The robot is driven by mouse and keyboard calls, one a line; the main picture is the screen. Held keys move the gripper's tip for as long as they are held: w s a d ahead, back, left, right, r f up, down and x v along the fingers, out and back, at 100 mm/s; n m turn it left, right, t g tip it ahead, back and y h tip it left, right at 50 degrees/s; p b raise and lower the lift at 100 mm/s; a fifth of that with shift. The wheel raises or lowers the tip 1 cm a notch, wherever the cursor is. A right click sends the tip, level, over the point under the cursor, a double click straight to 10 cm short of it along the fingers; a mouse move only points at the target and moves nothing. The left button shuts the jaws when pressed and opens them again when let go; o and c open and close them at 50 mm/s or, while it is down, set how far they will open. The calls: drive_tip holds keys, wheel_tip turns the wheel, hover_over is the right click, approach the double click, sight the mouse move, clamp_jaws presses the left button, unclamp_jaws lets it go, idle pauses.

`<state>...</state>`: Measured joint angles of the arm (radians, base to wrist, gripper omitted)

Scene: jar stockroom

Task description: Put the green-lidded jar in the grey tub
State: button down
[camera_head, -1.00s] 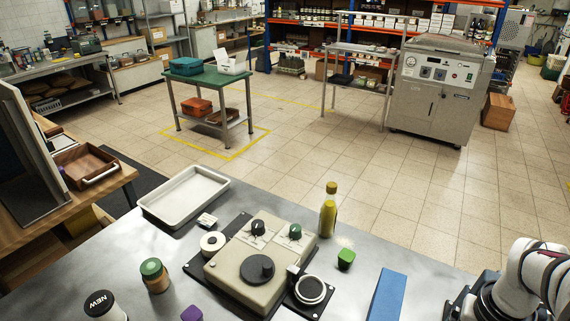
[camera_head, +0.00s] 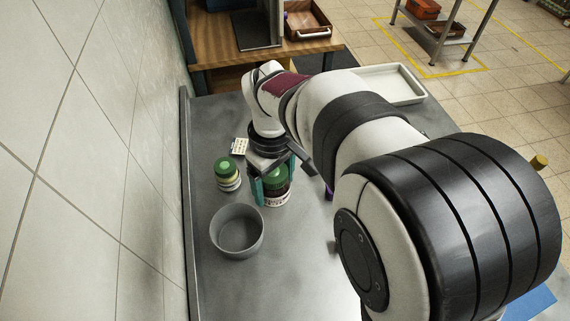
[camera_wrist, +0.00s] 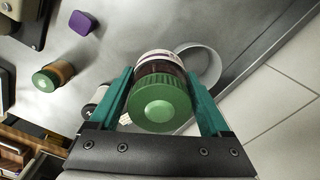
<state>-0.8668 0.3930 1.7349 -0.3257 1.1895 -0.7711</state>
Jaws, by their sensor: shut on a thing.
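A green-lidded jar (camera_head: 276,188) with a dark body and pale label is between the teal fingers of my gripper (camera_head: 274,192). In the wrist view, its green lid (camera_wrist: 160,105) faces the camera, and my gripper (camera_wrist: 165,85) is shut on its sides. I cannot tell whether its base touches the counter. The grey tub (camera_head: 237,246) is round, open and looks empty. It stands on the counter just in front and to the left of the held jar in the head view. In the wrist view, the tub (camera_wrist: 216,66) is partly hidden behind the jar.
Another green-lidded jar (camera_head: 228,176) stands left of my gripper, close to it. A brown jar with a green lid (camera_wrist: 52,75) and a purple block (camera_wrist: 83,22) show in the wrist view. A white tray (camera_head: 395,84) lies farther back. The tiled wall (camera_head: 95,190) borders the counter's left.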

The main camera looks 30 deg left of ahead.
drive_tip(key=s+a+f+n, duration=0.1)
drive_tip(key=s+a+n, duration=0.2)
drive_tip(key=s+a, duration=0.35)
approach(240, 237)
wheel_tip(240, 237, down, 5)
drive_tip(key=shift+f, duration=0.15)
drive_tip(key=shift+c, duration=0.5)
unclamp_jaws()
drive_tip(key=shift+f, duration=0.1)
